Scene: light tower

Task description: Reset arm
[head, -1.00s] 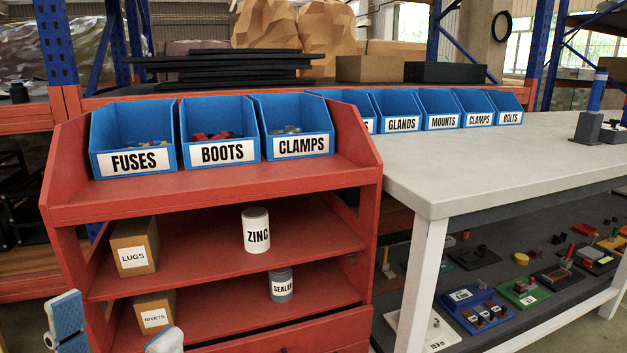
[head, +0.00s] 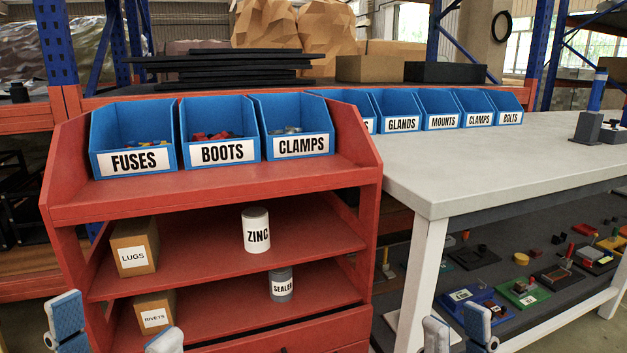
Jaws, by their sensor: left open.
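My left gripper (head: 115,333) is at the bottom left of the head view. Its two fingers stand wide apart with nothing held, in front of the red shelf unit's lower left part. My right gripper (head: 457,330) is at the bottom edge, right of centre, in front of the workbench's lower shelf. Its two fingertips show apart, seen at an angle, with nothing visible between them. The rest of both grippers is cut off by the frame.
The red shelf unit (head: 215,188) carries blue bins, a LUGS box (head: 134,246), a RIVETS box (head: 154,314), a ZINC can (head: 256,231) and a SEALER can (head: 281,285). The grey workbench (head: 480,160) stands right, with several small parts on its lower shelf. Its near top is clear.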

